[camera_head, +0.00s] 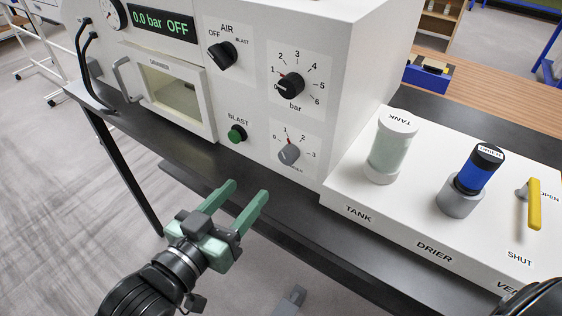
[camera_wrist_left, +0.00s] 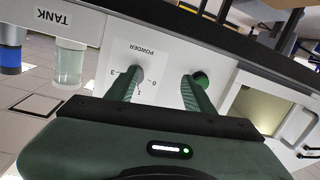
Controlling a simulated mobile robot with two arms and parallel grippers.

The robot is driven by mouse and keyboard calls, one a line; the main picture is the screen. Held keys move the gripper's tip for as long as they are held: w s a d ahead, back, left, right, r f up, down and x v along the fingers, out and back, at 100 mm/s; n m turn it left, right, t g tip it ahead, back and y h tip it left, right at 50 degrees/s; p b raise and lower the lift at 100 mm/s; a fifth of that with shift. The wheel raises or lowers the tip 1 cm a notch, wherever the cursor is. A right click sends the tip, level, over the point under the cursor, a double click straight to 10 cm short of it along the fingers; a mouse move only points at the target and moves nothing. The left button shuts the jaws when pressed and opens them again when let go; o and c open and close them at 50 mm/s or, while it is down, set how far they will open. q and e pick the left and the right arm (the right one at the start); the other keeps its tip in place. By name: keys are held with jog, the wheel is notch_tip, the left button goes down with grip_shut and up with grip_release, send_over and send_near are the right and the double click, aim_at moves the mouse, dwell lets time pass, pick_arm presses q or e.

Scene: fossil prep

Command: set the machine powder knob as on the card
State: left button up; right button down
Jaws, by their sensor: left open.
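The grey powder knob (camera_head: 289,154) sits low on the white machine's front, under a scale marked 0 to 3. Its red mark is at the top, near the 1. My left gripper (camera_head: 248,189) is open and empty, in front of the machine, below and left of the knob and apart from it. In the left wrist view the green fingers (camera_wrist_left: 160,74) point at the panel. One finger overlaps the powder knob (camera_wrist_left: 139,80) and partly hides it; the other is near the green blast button (camera_wrist_left: 202,80). I see no card. My right gripper is not in view.
Above are the black bar knob (camera_head: 290,86) and the air knob (camera_head: 222,55). The display (camera_head: 160,24) reads 0.0 bar OFF. A chamber door with a handle (camera_head: 128,80) is left. Right stand a tank (camera_head: 389,150), a blue drier (camera_head: 475,172) and a yellow lever (camera_head: 534,204).

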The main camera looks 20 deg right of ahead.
aim_at(285, 159)
pick_arm(q)
jog(key=w+d+r, duration=0.1)
jog(key=d, duration=0.2)
jog(key=w+d+r+h+p, duration=0.1)
jog(key=d, duration=0.1)
jog(key=w+d+m+h, duration=0.1)
jog(key=d, duration=0.2)
jog(key=shift+w+d+r+g+p, duration=0.2)
jog(key=shift+d+r+g+p, duration=0.1)
jog(key=shift+r, duration=0.1)
grip_shut()
